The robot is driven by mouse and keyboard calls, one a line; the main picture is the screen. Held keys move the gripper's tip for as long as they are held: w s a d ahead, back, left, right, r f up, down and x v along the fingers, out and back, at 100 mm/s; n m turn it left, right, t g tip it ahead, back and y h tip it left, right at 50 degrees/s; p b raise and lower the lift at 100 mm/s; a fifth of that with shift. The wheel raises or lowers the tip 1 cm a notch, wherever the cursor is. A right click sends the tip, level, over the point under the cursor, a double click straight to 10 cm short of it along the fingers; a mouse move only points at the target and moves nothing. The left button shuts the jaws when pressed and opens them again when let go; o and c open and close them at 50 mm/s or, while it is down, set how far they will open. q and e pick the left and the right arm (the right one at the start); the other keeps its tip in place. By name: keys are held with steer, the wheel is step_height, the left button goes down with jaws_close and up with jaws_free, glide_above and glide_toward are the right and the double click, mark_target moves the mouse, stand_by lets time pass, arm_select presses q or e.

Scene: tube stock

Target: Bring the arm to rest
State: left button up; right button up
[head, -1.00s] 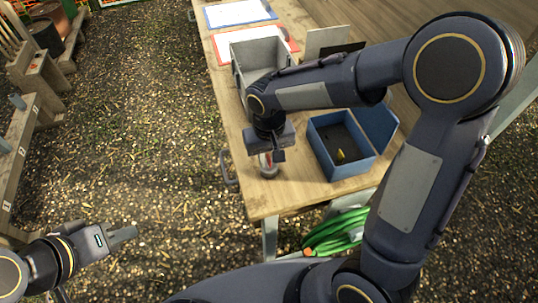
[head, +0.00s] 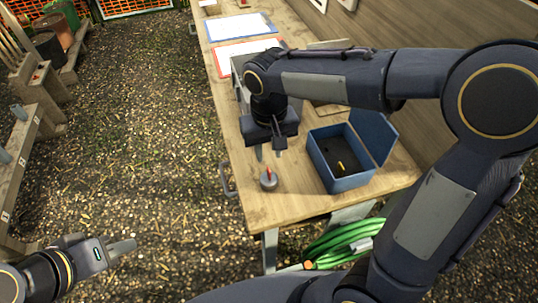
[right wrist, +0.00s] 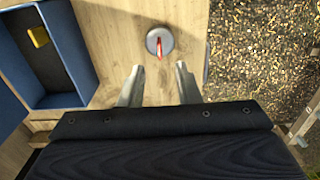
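My right gripper (head: 269,151) is open and empty above the wooden workbench (head: 290,200), with its two fingers apart in the right wrist view (right wrist: 157,87). A small round grey base with a red upright piece (head: 268,181) stands on the bench, apart from the fingers and nearer the bench's front edge. This red-topped piece also shows just beyond the fingertips in the right wrist view (right wrist: 160,42). My left gripper (head: 118,247) is at the lower left over the gravel, away from the bench. Its finger gap cannot be made out.
An open blue box (head: 345,183) with a small yellow item (head: 341,167) inside stands right of the right gripper. A grey bin (head: 238,80) is partly hidden behind my right arm. Clipboards (head: 240,27) lie farther back. A green hose (head: 340,243) is below the bench.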

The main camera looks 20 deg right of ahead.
stand_by(0.5)
steer(key=s+d+r+m+t+y, duration=0.1)
steer(key=s+d, duration=0.3)
steer(key=s, duration=0.4)
steer(key=s+d+r+m+t+y, duration=0.1)
steer(key=s+d+t, duration=0.3)
steer(key=s, duration=0.4)
steer(key=shift+d+t+y, duration=0.3)
steer(key=shift+d+y, duration=0.3)
steer(key=shift+y, duration=0.3)
steer(key=shift+s, duration=0.15)
